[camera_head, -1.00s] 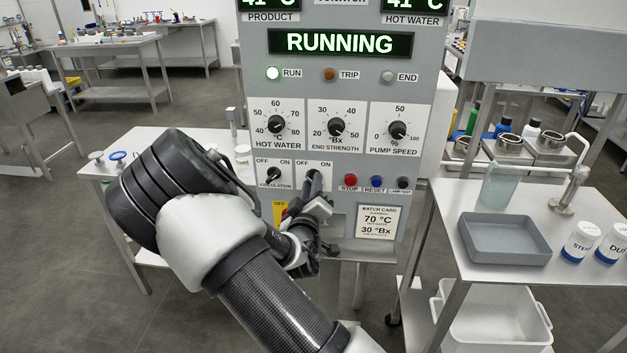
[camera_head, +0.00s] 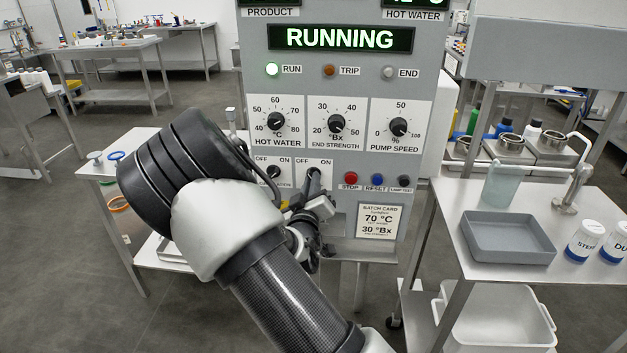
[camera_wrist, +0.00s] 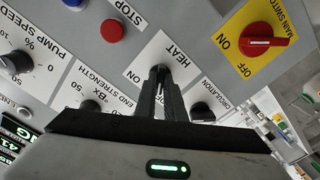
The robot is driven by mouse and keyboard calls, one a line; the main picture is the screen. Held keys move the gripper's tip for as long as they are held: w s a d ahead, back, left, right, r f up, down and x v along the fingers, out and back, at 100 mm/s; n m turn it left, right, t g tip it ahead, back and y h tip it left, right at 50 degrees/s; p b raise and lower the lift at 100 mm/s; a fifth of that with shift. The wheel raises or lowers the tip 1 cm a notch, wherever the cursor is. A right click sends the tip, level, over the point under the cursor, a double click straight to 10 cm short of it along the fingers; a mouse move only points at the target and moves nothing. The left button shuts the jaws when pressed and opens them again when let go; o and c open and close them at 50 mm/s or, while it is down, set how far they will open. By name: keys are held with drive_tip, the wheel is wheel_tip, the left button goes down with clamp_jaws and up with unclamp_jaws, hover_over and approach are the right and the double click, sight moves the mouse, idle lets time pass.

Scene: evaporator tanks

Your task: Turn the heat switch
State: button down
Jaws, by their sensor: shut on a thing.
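The heat switch (camera_wrist: 160,70) is a small black knob on a white plate marked OFF and ON, on the grey control panel (camera_head: 345,20). In the wrist view my gripper (camera_wrist: 161,80) is shut on this knob, and its fingers hide most of it. The HEAT label and ON mark show beside it. In the head view the top of the heat switch (camera_head: 313,173) shows just above my gripper (camera_head: 318,190). I cannot tell which mark the knob points to.
The circulation switch (camera_wrist: 203,111) is beside the heat switch. The red main switch (camera_wrist: 265,43) on its yellow plate and the red stop button (camera_wrist: 112,30) are also close. Setting dials, including pump speed (camera_head: 398,127), sit above. A bench with a grey tray (camera_head: 507,255) stands right.

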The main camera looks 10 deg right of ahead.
drive_tip(key=shift+m+b, duration=1.05)
drive_tip(key=shift+m, duration=0.05)
drive_tip(key=shift+f, duration=0.1)
